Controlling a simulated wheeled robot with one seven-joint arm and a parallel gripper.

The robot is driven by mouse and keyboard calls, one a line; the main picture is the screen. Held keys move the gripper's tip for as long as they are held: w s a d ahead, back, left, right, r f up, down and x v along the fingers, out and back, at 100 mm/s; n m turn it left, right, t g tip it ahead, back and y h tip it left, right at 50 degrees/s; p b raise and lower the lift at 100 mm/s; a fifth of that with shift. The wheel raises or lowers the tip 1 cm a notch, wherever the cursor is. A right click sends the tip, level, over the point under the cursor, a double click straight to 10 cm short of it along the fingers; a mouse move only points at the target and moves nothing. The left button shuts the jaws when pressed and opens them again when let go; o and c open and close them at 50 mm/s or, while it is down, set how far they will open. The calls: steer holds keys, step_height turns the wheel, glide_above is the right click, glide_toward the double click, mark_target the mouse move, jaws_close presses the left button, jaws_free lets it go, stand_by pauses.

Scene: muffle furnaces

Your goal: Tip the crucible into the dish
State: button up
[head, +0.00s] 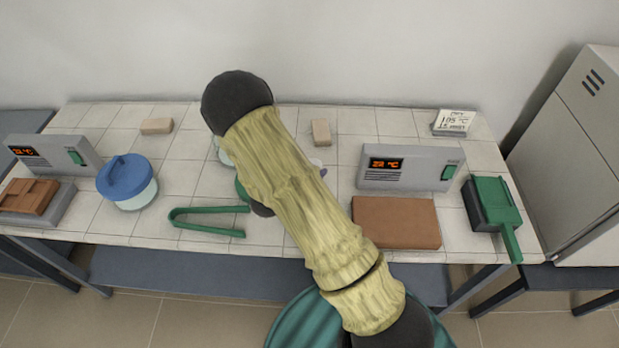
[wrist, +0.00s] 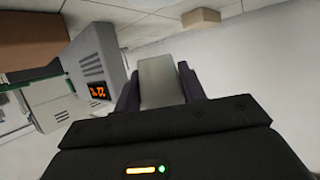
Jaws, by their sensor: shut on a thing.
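My gripper (wrist: 157,84) is shut on a pale grey, smooth-sided thing (wrist: 160,72), which I take to be the crucible, held between its two dark purple fingers in the wrist view. The wrist view is strongly tilted. I cannot see into the crucible or tell whether anything is in it. In the head view my arm covers most of the gripper and what it holds; only a small purple and whitish bit shows past the arm. A pale rounded edge (head: 222,153) shows left of the arm; I cannot tell whether it is the dish.
A blue-lidded jar (head: 127,182) and green tongs (head: 210,231) are on the tiled bench, left of my arm. One furnace (head: 52,152) stands far left, another (head: 410,168) right, before it a brown slab (head: 396,222). Two tan blocks (head: 157,126) (head: 321,132) lie behind. A green-handled piece (head: 494,205) is far right.

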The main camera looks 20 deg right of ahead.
steer(key=shift+s+a+f+m+g+h, duration=0.35)
steer(key=shift+s+a+m+g+h, duration=0.25)
steer(key=shift+s+a+m+g, duration=0.15)
steer(key=shift+f, duration=0.15)
steer(key=shift+f+b, duration=1.95)
steer(key=shift+f, duration=0.05)
steer(key=shift+s+r+p, duration=0.1)
steer(key=shift+r+p, duration=0.25)
steer(key=shift+p, duration=0.15)
steer(key=shift+d+n+g+p, duration=0.1)
steer(key=shift+n+g+p, duration=0.2)
steer(key=shift+n, duration=0.15)
steer(key=shift+s+n+g+h+p, duration=0.25)
steer(key=shift+n+h+p, duration=0.2)
steer(key=shift+p, duration=0.7)
steer(key=shift+r+n+p, duration=0.1)
steer(key=shift+n+p, duration=0.35)
steer(key=shift+p, duration=0.3)
steer(key=shift+n+g+h+p, duration=0.25)
steer(key=shift+n+g+p, duration=0.15)
steer(key=shift+p, duration=0.15)
